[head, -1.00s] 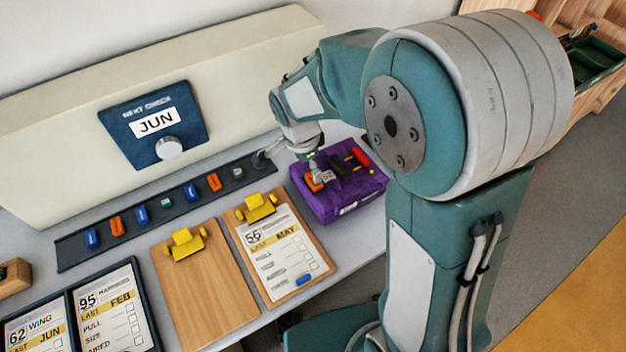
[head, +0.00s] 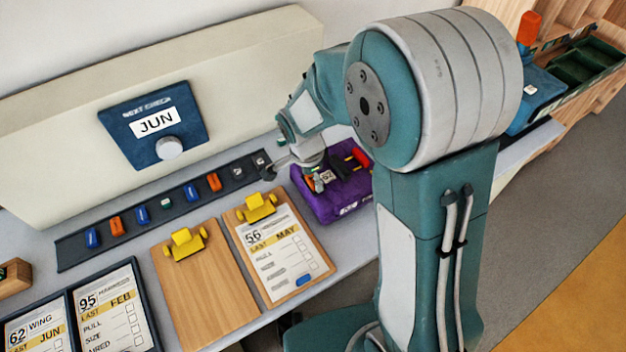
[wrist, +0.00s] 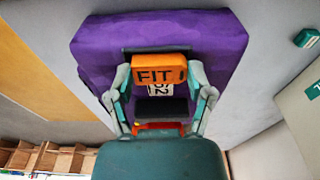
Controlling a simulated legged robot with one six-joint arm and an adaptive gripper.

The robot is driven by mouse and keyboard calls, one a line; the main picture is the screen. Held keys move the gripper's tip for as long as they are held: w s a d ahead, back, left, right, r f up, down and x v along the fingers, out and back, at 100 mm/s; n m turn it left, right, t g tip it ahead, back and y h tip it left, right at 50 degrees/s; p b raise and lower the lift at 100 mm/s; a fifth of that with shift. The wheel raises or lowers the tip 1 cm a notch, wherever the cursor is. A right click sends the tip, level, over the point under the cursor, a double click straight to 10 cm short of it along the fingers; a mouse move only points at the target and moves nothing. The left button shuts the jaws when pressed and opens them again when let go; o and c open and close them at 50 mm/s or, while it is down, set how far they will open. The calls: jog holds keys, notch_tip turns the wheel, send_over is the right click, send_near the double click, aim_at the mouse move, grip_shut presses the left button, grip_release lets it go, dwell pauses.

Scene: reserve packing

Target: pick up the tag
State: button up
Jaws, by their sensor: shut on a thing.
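The orange tag (wrist: 160,68) reading "FIT" sits at the purple pouch (wrist: 90,45) in the wrist view. My gripper (wrist: 160,76) has one finger on each side of the tag and is shut on it. A small white number label (wrist: 160,89) shows just below the tag, partly covered. In the head view my gripper (head: 316,184) is down at the left part of the purple pouch (head: 345,207), and the tag is mostly hidden there. I cannot tell whether the tag is clear of the pouch.
A black block (wrist: 160,107) and a red piece lie on the pouch beside the tag. Left of it are a clipboard with a card (head: 290,285), a bare clipboard (head: 205,290) and a dark strip of coloured pieces (head: 150,232). A blue dial box (head: 155,150) stands behind.

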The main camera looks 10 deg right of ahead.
aim_at(312, 180)
jog(key=shift+r, duration=0.45)
notch_tip(312, 180, up, 2)
jog(key=shift+r, duration=0.25)
jog(key=s+d+r, duration=0.2)
jog(key=s+r, duration=0.7)
jog(key=s, duration=0.4)
jog(key=shift+s+d+r, duration=0.2)
jog(key=shift+s, duration=0.15)
